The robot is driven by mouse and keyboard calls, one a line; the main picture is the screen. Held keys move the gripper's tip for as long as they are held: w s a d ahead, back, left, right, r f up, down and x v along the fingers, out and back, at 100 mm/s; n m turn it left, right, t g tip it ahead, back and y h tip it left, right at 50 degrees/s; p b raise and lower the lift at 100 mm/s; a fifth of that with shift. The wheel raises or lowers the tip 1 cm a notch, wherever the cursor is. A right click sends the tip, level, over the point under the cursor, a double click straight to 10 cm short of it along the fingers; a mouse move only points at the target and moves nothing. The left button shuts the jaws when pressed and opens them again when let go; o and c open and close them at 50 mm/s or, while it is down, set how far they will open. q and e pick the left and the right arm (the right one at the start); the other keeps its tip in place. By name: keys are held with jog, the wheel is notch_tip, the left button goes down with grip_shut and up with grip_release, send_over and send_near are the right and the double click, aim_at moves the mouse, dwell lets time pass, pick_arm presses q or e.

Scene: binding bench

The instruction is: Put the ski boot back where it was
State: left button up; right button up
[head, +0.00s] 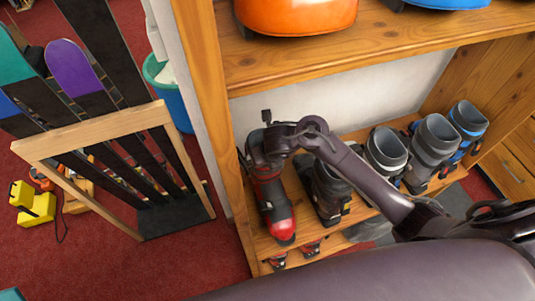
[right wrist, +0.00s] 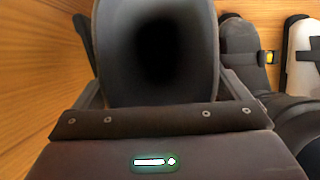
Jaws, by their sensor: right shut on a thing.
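A red and black ski boot (head: 277,216) is at the left end of the lower shelf (head: 350,128), upright with its red toe toward the shelf's front edge. My right gripper (head: 264,158) is shut on the boot's dark upper cuff from above. In the right wrist view the cuff (right wrist: 160,88) with its dark opening lies between the two fingers (right wrist: 158,60). Whether the sole touches the shelf board cannot be told. My left gripper is not in view.
A black boot (head: 328,195) stands close to its right, then several grey boots (head: 432,150) and a blue-and-grey one (head: 467,122). An orange helmet (head: 297,12) is on the shelf above. A wooden ski rack (head: 95,130) stands on red carpet at left.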

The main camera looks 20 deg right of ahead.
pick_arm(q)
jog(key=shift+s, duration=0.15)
pick_arm(e)
jog(key=shift+w+a+r, duration=0.1)
jog(key=shift+w, duration=0.05)
jog(key=o, duration=1.7)
jog(key=p+v, duration=0.3)
jog(key=v, duration=0.4)
jog(key=shift+s+r+p, duration=0.2)
jog(key=shift+s+p, duration=0.1)
jog(key=shift+p, duration=0.1)
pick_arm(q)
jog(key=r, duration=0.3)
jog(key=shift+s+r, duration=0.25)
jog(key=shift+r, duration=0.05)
pick_arm(e)
jog(key=shift+f, duration=0.1)
